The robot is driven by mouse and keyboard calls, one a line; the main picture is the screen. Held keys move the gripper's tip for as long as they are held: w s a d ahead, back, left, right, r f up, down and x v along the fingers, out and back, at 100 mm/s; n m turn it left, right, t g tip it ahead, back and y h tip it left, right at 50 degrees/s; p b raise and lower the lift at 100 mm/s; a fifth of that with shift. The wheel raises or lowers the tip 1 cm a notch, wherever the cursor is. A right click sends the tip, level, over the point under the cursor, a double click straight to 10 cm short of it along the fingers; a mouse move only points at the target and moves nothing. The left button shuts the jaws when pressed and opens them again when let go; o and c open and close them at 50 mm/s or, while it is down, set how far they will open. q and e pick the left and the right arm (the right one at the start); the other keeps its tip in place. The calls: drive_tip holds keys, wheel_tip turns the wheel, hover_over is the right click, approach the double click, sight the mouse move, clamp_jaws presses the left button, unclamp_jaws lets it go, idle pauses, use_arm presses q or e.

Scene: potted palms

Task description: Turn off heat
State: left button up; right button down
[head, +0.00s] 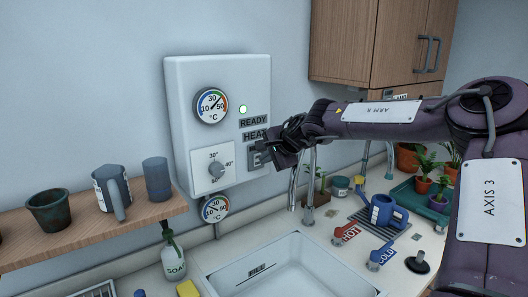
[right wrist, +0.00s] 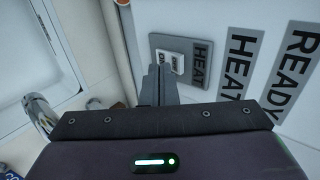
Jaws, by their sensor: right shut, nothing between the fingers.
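In the right wrist view the switch is a white rocker (right wrist: 174,62) with an ON marking on a grey plate (right wrist: 200,60). My right gripper (right wrist: 161,72) is shut and empty, its tips at the rocker's edge; I cannot tell whether they touch. My left gripper is not in view.
A temperature knob (head: 215,170) is left of the switch, and a second gauge (head: 215,208) hangs below the box. A sink (head: 290,262) with a tap (head: 309,185) lies beneath. A wooden shelf (head: 150,212) with pots and cups is at left; a cabinet (head: 345,40) hangs at upper right.

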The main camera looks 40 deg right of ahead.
drive_tip(key=shift+w+r, duration=0.1)
drive_tip(key=shift+w, duration=0.45)
drive_tip(key=shift+w+r+b, duration=0.1)
drive_tip(key=shift+w+b, duration=0.15)
drive_tip(key=shift+b, duration=0.1)
drive_tip(key=shift+d+r, duration=0.1)
drive_tip(key=shift+r, duration=0.05)
drive_tip(key=shift+r+p, duration=0.3)
drive_tip(key=shift+r, duration=0.4)
